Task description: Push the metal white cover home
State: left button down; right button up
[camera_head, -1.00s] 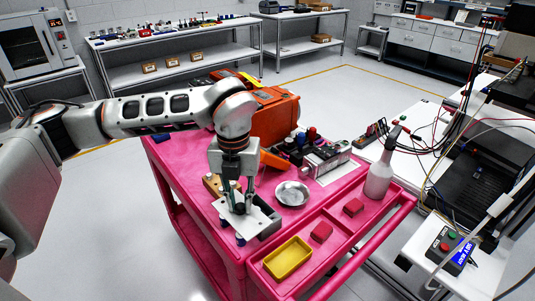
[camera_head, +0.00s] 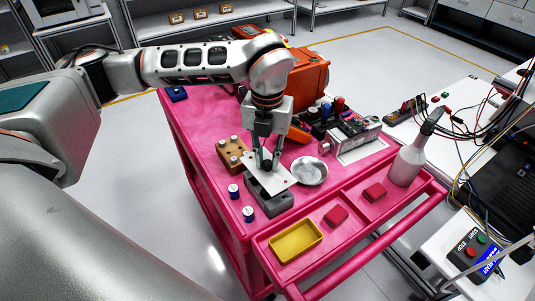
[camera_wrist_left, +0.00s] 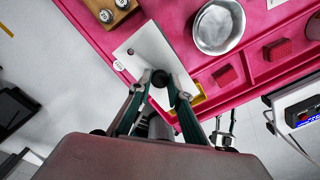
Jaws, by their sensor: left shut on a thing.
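The metal white cover (camera_head: 283,179) is a thin pale plate with a black knob (camera_wrist_left: 160,78). My left gripper (camera_head: 265,163) is shut on the knob, its fingers either side of it in the left wrist view. In the head view, the cover lies over the far part of a grey block (camera_head: 270,203) on the pink cart; the block's near part shows. The cover looks turned relative to the block. I cannot tell whether it touches the block, and the block is hidden under it in the wrist view.
Two blue-and-white cylinders (camera_head: 241,203) stand left of the block. A brown block with studs (camera_head: 232,153) is behind left, a metal bowl (camera_head: 311,171) close on the right. A yellow tray (camera_head: 296,241) and red blocks (camera_head: 336,215) lie in the front compartments.

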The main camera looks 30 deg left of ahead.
aim_at(267, 173)
pick_arm(q)
jog(key=shift+f+b, duration=0.5)
jog(key=shift+f, duration=0.45)
jog(key=shift+f+b, duration=0.45)
jog(key=shift+f, duration=0.35)
jog(key=shift+f+b, duration=0.45)
jog(key=shift+f, duration=0.3)
jog(key=shift+r+m, duration=0.1)
jog(key=shift+m, duration=0.2)
pick_arm(e)
jog(key=shift+w+a+t+y, duration=0.3)
jog(key=shift+w+a, duration=0.35)
jog(key=shift+a, duration=0.2)
pick_arm(q)
jog(key=shift+f+b, duration=0.35)
jog(key=shift+f, duration=0.2)
pick_arm(e)
jog(key=shift+s+f, duration=0.1)
jog(key=shift+f, duration=0.55)
pick_arm(q)
jog(key=c, duration=1.8)
grip_release()
pick_arm(e)
jog(key=shift+r, duration=0.15)
pick_arm(q)
jog(key=shift+c, duration=0.4)
